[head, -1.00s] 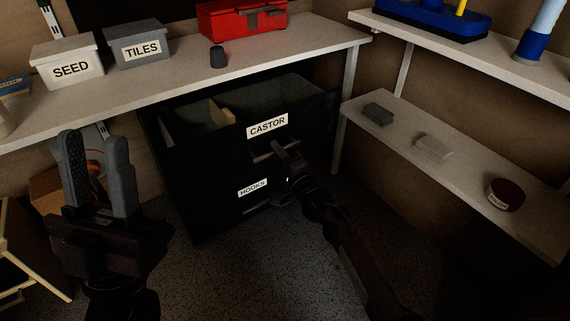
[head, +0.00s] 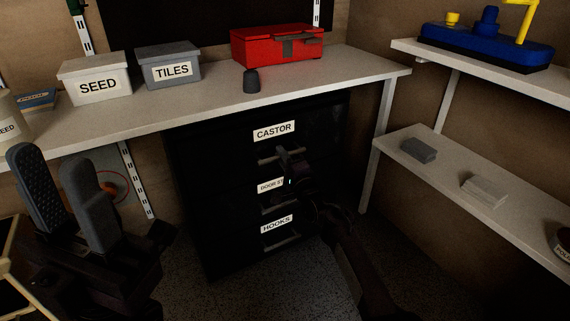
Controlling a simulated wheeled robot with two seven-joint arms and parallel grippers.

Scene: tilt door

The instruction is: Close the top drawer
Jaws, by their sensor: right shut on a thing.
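A black drawer cabinet (head: 225,210) stands under the workbench. Its top drawer (head: 235,145), labelled CASTOR, appears flush with the cabinet front, and its inside no longer shows. Below it are a drawer labelled DOOR S…, partly hidden by my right gripper, and one labelled HOOKS (head: 277,224). My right gripper (head: 286,158) is at the CASTOR drawer's handle (head: 268,161) and is shut on it. The arm hides part of the cabinet front. My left gripper (head: 66,195) is raised at the left, away from the cabinet, with its fingers apart and nothing between them.
The workbench (head: 200,105) above holds a SEED box (head: 95,80), a TILES box (head: 168,68), a dark cup (head: 251,81) and a red toolbox (head: 275,46). Shelves on the right, including a lower shelf (head: 455,185), flank my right arm. Speckled floor (head: 230,290) is free before the cabinet.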

